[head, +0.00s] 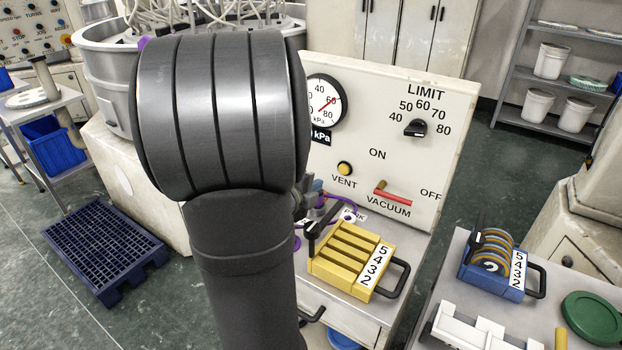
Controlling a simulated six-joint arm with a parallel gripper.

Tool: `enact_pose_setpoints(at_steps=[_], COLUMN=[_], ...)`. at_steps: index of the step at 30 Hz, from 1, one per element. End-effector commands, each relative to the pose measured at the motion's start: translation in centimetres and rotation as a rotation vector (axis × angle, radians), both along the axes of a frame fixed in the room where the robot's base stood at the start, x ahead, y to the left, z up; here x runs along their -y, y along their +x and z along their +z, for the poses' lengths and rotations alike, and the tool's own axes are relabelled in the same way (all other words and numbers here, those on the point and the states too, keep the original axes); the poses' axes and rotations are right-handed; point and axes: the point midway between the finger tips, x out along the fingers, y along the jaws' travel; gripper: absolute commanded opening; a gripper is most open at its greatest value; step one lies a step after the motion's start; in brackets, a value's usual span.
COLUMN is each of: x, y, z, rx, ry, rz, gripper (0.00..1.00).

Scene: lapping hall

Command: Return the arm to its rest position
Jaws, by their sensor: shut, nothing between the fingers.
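My own arm (235,130) rises large and dark through the left middle of the head view, with a thick ribbed joint at its top. A yellow slotted carrier (345,258) labelled 5 4 3 2 sits on the bench just right of my arm. Its slots look empty, and a black handle sticks out on its right.
A vacuum panel (385,120) with gauge and knob stands behind the carrier. Purple tubing and fittings (325,207) lie beside my arm. On the right are a blue carrier (490,282) with discs, a white rack (470,328) and a green disc (592,318). A dark pallet (103,243) lies left.

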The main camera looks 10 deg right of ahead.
Motion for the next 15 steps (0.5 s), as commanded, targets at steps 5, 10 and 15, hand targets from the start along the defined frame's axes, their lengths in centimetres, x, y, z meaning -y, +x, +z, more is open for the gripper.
enact_pose_setpoints(at_steps=[5,10,15], x=[0.4,1.5,3.2], y=[0.3,1.4,3.1], z=[-0.2,-0.7,-1.6], rx=[-0.001,-0.001,-0.002], ry=[0.0,0.0,0.001], rz=[-0.001,-0.003,-0.003], gripper=[0.0,0.0,0.0])
